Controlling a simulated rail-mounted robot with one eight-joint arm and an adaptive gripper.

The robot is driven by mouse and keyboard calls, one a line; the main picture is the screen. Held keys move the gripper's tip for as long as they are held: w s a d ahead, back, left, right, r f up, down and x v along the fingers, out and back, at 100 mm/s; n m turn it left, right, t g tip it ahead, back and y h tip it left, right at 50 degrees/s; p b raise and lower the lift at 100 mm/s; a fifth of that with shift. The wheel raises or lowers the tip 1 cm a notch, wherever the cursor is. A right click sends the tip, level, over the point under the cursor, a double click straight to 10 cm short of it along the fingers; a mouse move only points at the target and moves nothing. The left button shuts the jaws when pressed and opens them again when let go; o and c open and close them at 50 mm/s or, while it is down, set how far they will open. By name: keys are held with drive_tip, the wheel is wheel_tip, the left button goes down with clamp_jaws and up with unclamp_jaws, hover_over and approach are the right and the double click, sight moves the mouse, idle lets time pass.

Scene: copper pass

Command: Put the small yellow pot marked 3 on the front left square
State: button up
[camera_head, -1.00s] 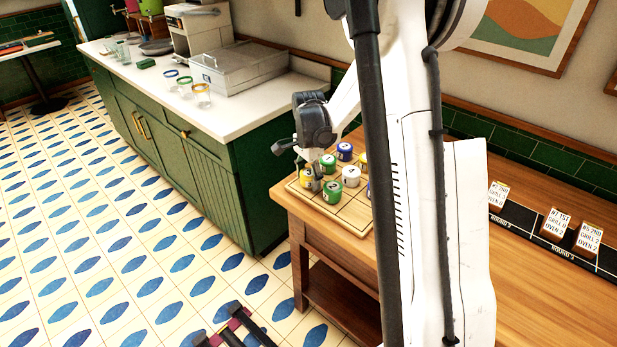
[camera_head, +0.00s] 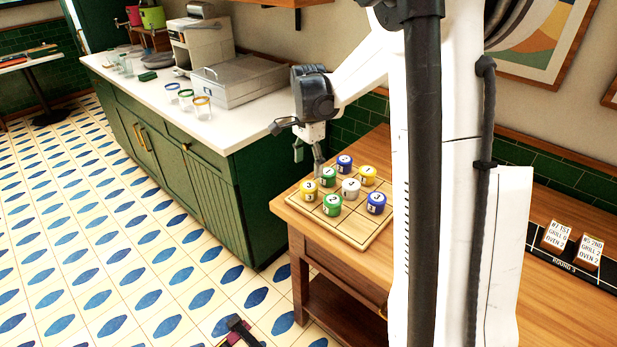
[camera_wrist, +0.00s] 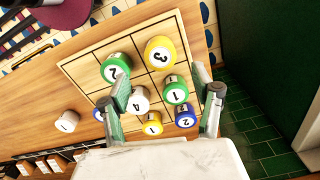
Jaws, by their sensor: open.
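The small yellow pot marked 3 (camera_head: 309,190) stands upright on the wooden grid board (camera_head: 357,236), near its left corner in the head view. In the wrist view the yellow pot (camera_wrist: 160,53) shows its 3 on top, with the green pot marked 2 (camera_wrist: 115,68) beside it. My gripper (camera_head: 307,158) is open and empty above the yellow pot, apart from it. In the wrist view the fingers of my gripper (camera_wrist: 158,82) are spread wide with nothing held between them. Bare squares (camera_wrist: 128,42) lie along the board's edge beyond these two pots.
Other pots share the board: a white one marked 4 (camera_wrist: 138,100), a green one marked 1 (camera_wrist: 175,90), a yellow one marked 1 (camera_wrist: 152,123) and blue ones (camera_head: 376,203). A white pot (camera_wrist: 67,121) stands off the grid. A green cabinet (camera_head: 200,170) is left of the table.

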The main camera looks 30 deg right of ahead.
drive_tip(key=s+a+r+n+t, duration=0.3)
drive_tip(key=s+a+r+n, duration=0.4)
drive_tip(key=s+a+r, duration=0.35)
drive_tip(key=s+a+n+t, duration=0.2)
drive_tip(key=s+a+n, duration=0.1)
drive_tip(key=s, duration=0.4)
drive_tip(key=s+a+n+t, duration=0.2)
drive_tip(key=s+a+n, duration=0.2)
drive_tip(key=s+n, duration=0.2)
drive_tip(key=shift+s+a+f+n, duration=0.2)
drive_tip(key=shift+s+n, duration=0.1)
drive_tip(key=shift+s, duration=0.75)
drive_tip(key=shift+f, duration=0.1)
